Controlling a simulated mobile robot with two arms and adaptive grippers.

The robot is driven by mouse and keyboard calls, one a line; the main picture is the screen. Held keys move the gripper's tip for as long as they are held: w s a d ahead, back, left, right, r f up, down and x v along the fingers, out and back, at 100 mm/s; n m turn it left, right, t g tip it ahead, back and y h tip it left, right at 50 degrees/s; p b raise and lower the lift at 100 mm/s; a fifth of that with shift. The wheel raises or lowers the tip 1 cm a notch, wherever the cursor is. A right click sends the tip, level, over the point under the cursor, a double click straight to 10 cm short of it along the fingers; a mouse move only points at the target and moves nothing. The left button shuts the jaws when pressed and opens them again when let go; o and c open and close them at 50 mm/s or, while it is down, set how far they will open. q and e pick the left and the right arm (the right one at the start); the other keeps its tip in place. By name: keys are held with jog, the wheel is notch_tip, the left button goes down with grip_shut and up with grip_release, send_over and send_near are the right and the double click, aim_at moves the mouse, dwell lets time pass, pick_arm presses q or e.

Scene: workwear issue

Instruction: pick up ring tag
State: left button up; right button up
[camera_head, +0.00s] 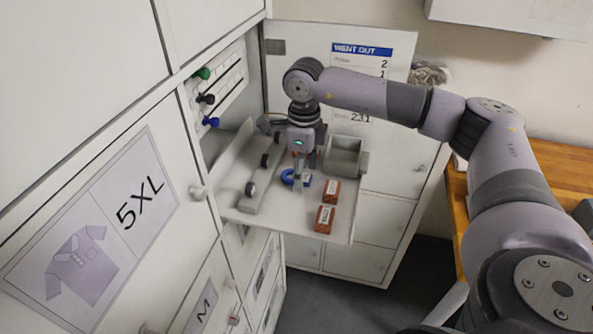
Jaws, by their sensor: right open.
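A small blue ring-shaped item (287,177), which looks like the ring tag, lies on the white pull-out shelf (333,228). My right gripper (299,181) points down over the shelf with its fingers right at the blue item and partly in front of it. The right gripper is open. The view is too small to tell whether a finger touches the ring. My left gripper is not in view.
Two red-brown labelled blocks (325,218) lie just right of the gripper. A grey open bin (344,157) stands behind them. A grey rail with dark round pieces (252,190) lies left. Coloured knobs (203,73) sit on the cabinet wall. A wooden bench (457,205) is at right.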

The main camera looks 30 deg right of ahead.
jog(key=shift+f, duration=0.2)
jog(key=shift+c, duration=0.5)
jog(key=c, duration=0.9)
notch_tip(320, 180, up, 20)
jog(key=shift+r+b, duration=0.1)
jog(key=shift+b, duration=1.05)
